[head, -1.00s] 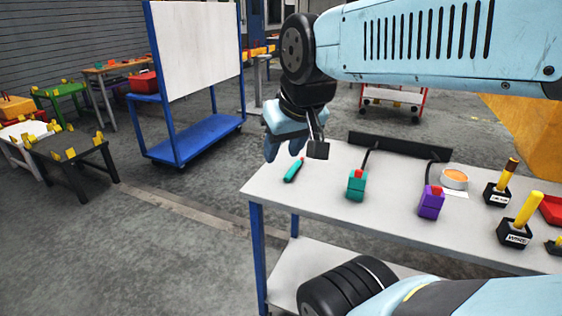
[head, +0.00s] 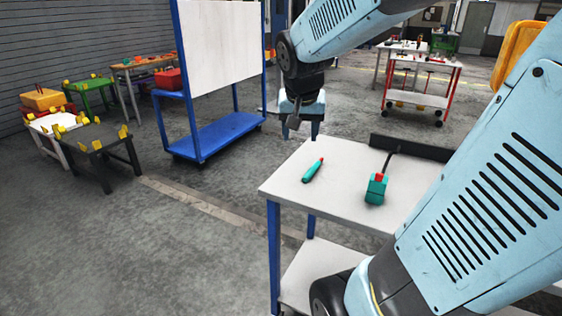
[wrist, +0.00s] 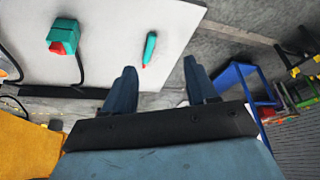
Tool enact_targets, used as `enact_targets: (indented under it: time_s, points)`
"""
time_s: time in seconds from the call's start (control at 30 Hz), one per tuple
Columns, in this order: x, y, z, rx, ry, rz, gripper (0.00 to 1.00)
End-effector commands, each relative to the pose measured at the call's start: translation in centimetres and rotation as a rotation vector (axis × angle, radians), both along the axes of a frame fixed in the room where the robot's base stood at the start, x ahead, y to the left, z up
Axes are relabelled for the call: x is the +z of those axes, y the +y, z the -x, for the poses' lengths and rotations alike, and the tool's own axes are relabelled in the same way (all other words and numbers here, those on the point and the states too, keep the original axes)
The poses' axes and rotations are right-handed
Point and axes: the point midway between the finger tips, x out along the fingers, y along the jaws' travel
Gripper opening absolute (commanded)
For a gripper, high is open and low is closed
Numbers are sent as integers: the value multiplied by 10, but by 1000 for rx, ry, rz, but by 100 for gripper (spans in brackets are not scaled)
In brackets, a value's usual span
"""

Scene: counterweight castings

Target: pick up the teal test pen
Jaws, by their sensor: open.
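The teal test pen (head: 312,172) with a red tip lies on the left part of the white-topped table (head: 283,181). In the wrist view the pen (wrist: 150,46) shows beyond my fingertips, nearly in line with the space between them. My gripper (wrist: 158,82) is open and empty. In the head view my gripper (head: 302,128) hangs past the far left edge of the table, apart from the pen. A teal block-shaped tool with a red top (head: 376,188) and a dark cable stands to the right of the pen; it also shows in the wrist view (wrist: 62,38).
A dark raised strip (head: 408,148) runs along the table's back edge. A blue cart with a white board (head: 208,138) stands at the back left. A black low table (head: 95,142) is at the far left. My arm hides the table's right part.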

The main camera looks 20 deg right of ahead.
Motion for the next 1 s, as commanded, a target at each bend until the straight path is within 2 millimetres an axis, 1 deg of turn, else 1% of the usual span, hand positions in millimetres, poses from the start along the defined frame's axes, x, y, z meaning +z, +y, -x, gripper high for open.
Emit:
enact_targets:
  time_s: [0.03, 0.2, 0.3, 0.43, 0.6, 0.77, 0.87, 1.0]
  points:
    - [-8, -8, -13, -43, 11, 0, 57]
    - [-32, -35, -52, -194, 21, -4, 57]
    - [-48, -50, -73, -273, 23, -4, 57]
    - [-67, -67, -93, -358, 23, -9, 57]
    - [-83, -79, -107, -421, 22, -12, 57]
    - [-94, -85, -113, -439, 21, -12, 57]
    - [-106, -89, -116, -440, 22, -13, 57]
    - [-128, -96, -121, -441, 23, -13, 57]
